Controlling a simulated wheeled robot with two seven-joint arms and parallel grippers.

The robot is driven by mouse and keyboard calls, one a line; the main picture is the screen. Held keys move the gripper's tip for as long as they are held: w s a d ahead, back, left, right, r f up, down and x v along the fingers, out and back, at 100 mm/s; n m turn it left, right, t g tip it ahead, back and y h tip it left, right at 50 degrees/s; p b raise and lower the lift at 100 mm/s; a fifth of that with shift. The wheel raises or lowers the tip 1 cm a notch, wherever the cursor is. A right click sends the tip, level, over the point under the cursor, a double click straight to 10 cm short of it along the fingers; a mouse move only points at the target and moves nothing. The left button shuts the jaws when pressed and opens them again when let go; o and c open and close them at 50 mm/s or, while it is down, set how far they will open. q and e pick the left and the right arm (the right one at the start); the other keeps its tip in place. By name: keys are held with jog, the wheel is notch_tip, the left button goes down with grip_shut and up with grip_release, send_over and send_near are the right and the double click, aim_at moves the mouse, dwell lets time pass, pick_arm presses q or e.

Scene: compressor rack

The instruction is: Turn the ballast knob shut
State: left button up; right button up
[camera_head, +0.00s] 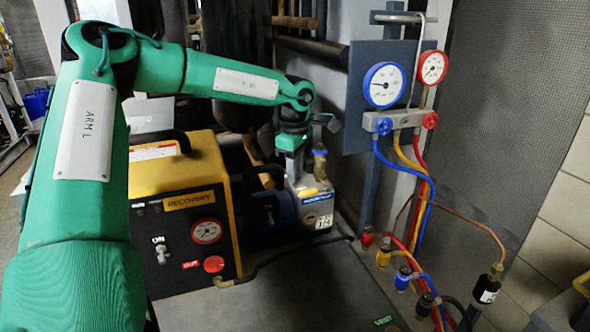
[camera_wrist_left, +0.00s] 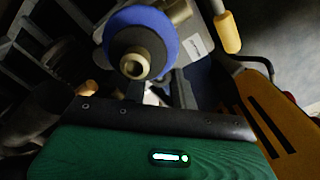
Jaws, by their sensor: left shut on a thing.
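My left gripper (camera_head: 294,170) reaches down from above onto the top of the grey and blue vacuum pump (camera_head: 318,214), in the middle of the head view. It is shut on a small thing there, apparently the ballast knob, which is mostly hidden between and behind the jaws. A brass fitting with a blue top (camera_head: 320,154) stands just right of the gripper. In the left wrist view a round blue cap with a brass centre (camera_wrist_left: 140,45) shows close beyond the green gripper body. My right gripper is not in view.
The yellow recovery machine (camera_head: 180,178) stands close left of the pump. Right of it, a gauge manifold (camera_head: 400,120) hangs on a post, with red, yellow and blue hoses running down to several fittings. The grey deck (camera_head: 300,285) in front is mostly clear, crossed by a black hose.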

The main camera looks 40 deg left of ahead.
pick_arm(q)
jog(key=o, duration=1)
notch_tip(320, 180, up, 14)
